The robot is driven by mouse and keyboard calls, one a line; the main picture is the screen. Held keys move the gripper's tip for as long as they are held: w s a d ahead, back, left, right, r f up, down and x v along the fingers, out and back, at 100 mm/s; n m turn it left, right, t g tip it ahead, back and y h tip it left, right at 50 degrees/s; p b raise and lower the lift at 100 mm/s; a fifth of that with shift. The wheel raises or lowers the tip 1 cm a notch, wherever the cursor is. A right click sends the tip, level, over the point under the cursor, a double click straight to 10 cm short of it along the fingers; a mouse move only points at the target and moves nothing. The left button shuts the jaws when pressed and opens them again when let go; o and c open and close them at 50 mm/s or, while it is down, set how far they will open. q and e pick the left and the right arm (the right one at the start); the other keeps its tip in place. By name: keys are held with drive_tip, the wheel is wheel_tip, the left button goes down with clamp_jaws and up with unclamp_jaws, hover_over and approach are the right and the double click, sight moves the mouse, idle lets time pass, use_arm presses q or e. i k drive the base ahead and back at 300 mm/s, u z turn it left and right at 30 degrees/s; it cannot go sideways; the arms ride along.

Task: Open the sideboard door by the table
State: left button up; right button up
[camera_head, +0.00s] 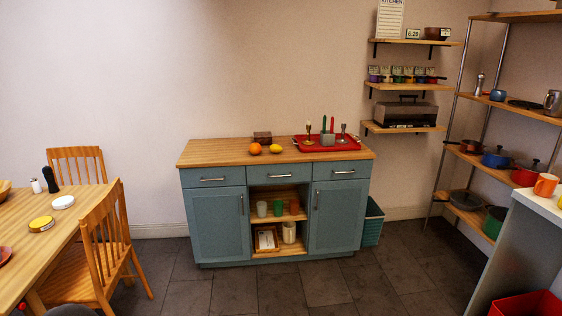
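The blue-grey sideboard (276,166) with a wooden top stands against the back wall, in the middle of the view. Its left door (217,224) is shut and has a vertical metal handle near its right edge. Its right door (340,216) is also shut, with a handle near its left edge. Several drawers above are closed. Open shelves between the doors hold cups and a tray. The wooden table (45,215) is at the left, nearer the left door. Neither of my grippers shows in this view.
Wooden chairs (100,245) stand by the table, between it and the sideboard. The tiled floor (235,290) in front of the sideboard is clear. A metal shelf rack (446,180) and a grey counter (515,245) stand at the right. A teal basket (373,225) sits beside the sideboard.

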sight(218, 219)
drive_tip(key=z, duration=0.05)
drive_tip(key=i, duration=2)
drive_tip(key=u, duration=1.3)
drive_tip(key=i, duration=1.2)
drive_tip(key=z, duration=1.1)
